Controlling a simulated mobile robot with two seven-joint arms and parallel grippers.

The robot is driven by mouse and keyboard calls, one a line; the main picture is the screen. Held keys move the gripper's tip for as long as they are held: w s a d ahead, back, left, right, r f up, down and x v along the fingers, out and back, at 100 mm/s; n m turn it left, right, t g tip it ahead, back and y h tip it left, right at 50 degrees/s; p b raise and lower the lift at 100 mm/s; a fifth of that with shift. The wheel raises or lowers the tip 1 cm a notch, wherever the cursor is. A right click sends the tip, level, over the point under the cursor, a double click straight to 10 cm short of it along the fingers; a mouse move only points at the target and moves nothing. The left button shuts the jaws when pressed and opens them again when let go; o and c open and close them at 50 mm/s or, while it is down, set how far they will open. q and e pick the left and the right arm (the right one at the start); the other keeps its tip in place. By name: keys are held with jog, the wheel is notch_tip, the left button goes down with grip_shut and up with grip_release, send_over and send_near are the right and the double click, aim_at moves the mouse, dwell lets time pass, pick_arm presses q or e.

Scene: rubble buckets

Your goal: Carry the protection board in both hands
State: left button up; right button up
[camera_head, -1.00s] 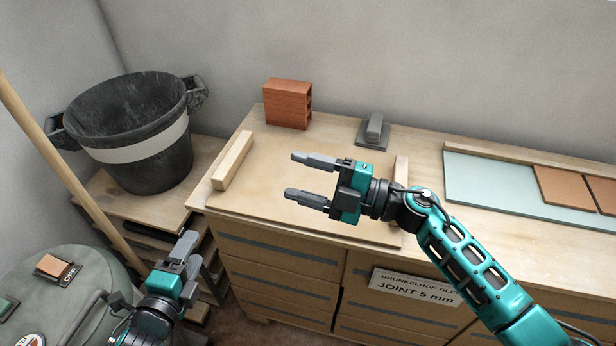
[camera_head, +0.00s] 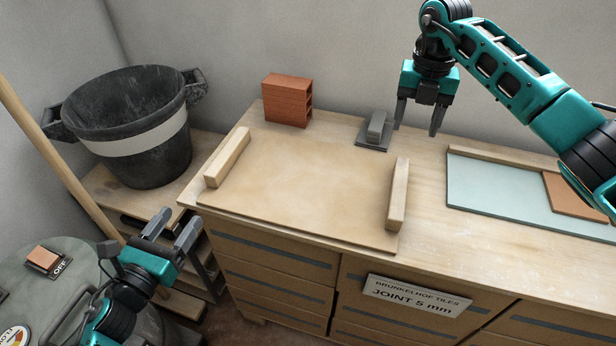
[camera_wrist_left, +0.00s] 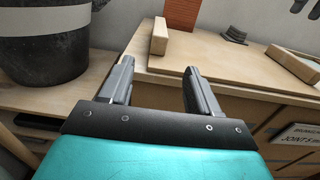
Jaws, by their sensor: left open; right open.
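The protection board (camera_head: 300,190) is a flat wooden sheet lying on the workbench, with a wooden bar handle at its left end (camera_head: 228,157) and another at its right end (camera_head: 398,194). My left gripper (camera_head: 174,226) is open and empty, in front of and below the board's left end. In the left wrist view the board (camera_wrist_left: 205,60) lies beyond the open fingers (camera_wrist_left: 160,85), with its left handle (camera_wrist_left: 159,36) ahead. My right gripper (camera_head: 418,118) is open and empty, pointing down behind the board's right handle, near the grey trowel.
A black bucket (camera_head: 130,125) stands at left. A pale green panel with an orange tile (camera_head: 573,194) lies at right. A wooden pole (camera_head: 60,165) leans at the left.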

aim_at(209, 179)
pick_arm(q)
jog(key=x, duration=1.3)
pick_arm(e)
notch_tip(209, 179, down, 13)
pick_arm(q)
jog(key=shift+c, duration=0.2)
pick_arm(e)
jog(key=shift+c, duration=0.2)
pick_arm(q)
grip_shut()
pick_arm(e)
grip_shut()
jog(key=shift+r, duration=0.1)
